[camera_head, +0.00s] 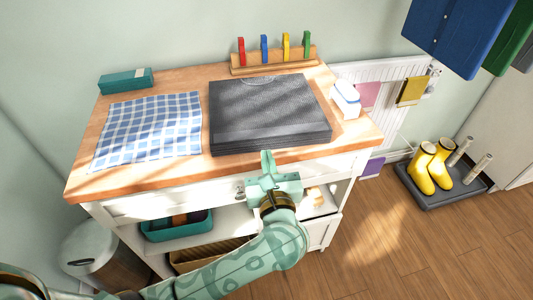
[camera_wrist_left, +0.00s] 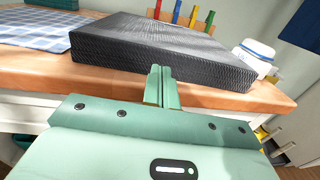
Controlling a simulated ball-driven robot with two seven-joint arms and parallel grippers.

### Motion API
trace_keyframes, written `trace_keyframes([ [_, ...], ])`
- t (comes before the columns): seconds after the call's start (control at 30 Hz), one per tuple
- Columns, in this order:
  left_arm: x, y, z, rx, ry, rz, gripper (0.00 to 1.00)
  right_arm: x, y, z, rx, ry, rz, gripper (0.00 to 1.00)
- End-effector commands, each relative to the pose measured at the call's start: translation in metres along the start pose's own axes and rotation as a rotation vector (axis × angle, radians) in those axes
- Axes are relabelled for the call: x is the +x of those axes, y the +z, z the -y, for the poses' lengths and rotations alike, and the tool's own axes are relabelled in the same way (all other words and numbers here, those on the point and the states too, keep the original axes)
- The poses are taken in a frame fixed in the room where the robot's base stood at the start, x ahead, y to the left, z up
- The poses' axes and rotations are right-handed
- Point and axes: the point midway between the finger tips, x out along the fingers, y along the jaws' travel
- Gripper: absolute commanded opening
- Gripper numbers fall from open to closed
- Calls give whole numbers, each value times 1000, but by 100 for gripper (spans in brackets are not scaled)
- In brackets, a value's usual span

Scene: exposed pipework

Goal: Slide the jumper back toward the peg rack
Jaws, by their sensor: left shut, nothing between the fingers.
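The jumper (camera_head: 268,112) is a dark grey knitted block, folded flat on the wooden worktop. It also fills the upper middle of the left wrist view (camera_wrist_left: 160,45). The peg rack (camera_head: 273,66) is a wooden strip at the back edge with red, blue, yellow and green pegs. My left gripper (camera_head: 267,158) is shut and empty at the jumper's front edge, near the worktop's front. In the left wrist view its fingertips (camera_wrist_left: 160,72) overlap the jumper's front face; I cannot tell whether they touch it. My right gripper is not in view.
A blue checked cloth (camera_head: 148,132) lies left of the jumper, with a teal box (camera_head: 126,80) behind it. A white tub (camera_head: 346,99) stands close to the jumper's right side. A white radiator (camera_head: 372,75) is on the wall at right.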

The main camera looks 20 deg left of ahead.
Motion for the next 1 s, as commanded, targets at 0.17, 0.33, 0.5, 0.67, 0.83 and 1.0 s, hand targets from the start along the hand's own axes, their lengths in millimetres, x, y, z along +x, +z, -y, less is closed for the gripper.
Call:
trace_keyframes([
  [0.17,19,-1,0,1,0,0,0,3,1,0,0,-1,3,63],
  [0.33,24,0,0,1,0,0,0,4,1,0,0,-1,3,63],
  [0.5,24,0,0,1,0,0,0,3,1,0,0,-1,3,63],
  [0.67,29,-2,0,2,2,0,0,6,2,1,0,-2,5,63],
  [0.83,60,-5,0,3,2,-1,0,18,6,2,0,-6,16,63],
  [1.0,80,-2,0,2,2,-1,0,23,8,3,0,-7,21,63],
])
